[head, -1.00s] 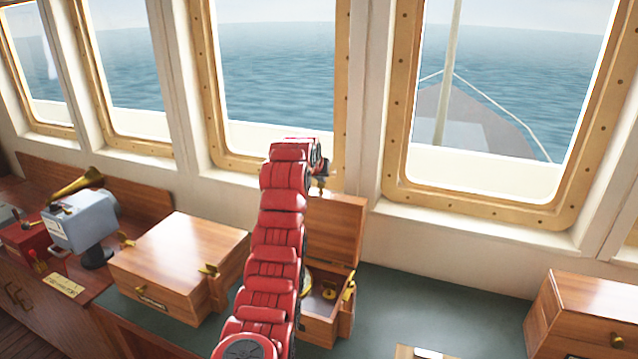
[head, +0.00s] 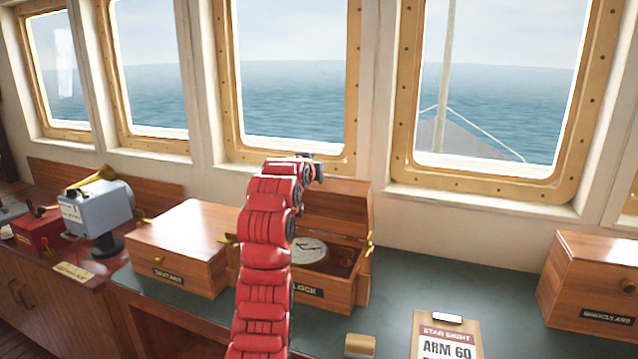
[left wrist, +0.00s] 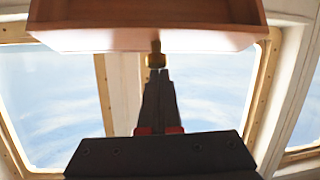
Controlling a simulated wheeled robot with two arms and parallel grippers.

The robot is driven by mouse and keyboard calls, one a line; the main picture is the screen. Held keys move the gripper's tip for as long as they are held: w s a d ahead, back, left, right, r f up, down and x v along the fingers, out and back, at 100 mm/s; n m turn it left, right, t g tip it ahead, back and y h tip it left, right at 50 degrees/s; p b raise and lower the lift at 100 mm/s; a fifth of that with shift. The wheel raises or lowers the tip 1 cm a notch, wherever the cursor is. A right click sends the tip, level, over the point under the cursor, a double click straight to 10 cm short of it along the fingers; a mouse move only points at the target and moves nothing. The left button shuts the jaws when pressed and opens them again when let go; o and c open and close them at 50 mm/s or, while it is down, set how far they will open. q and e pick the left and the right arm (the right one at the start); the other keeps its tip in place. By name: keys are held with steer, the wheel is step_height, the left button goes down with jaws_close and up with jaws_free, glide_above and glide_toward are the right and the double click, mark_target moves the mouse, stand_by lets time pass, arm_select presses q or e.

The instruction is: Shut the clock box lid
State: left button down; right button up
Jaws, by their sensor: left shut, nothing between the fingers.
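The clock box (head: 340,290) is a wooden box labelled CLOCK on the green counter. Its lid (head: 345,208) stands open and upright at the back, and a round pale clock (head: 309,249) lies inside. My red left arm covers the box's left part. My left gripper (head: 318,170) is at the lid's upper left edge; its fingertips are hard to make out there. In the left wrist view the left gripper (left wrist: 157,76) is shut and empty, its tips just below a brass fitting (left wrist: 156,55) at the edge of the wooden lid (left wrist: 150,38). My right gripper is not in view.
A shut sextant box (head: 180,250) stands close on the left. A binoculars box (head: 595,290) stands at the far right. A clipboard (head: 445,338) and a small tan block (head: 360,345) lie in front. Windows rise behind the lid. The counter right of the clock box is clear.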

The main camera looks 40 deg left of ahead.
arm_select(q)
steer(key=s+d+f+t+y+b, duration=0.1)
steer(key=s+f+t+y+b, duration=0.1)
steer(key=s+f+t+b, duration=0.2)
steer(key=s+d+f+n+t+y+b, duration=0.1)
steer(key=s+f+t+b, duration=0.4)
steer(key=s+f+b, duration=0.5)
steer(key=shift+s+d+f+y, duration=0.5)
steer(key=shift+d+f, duration=0.3)
steer(key=shift+f, duration=0.8)
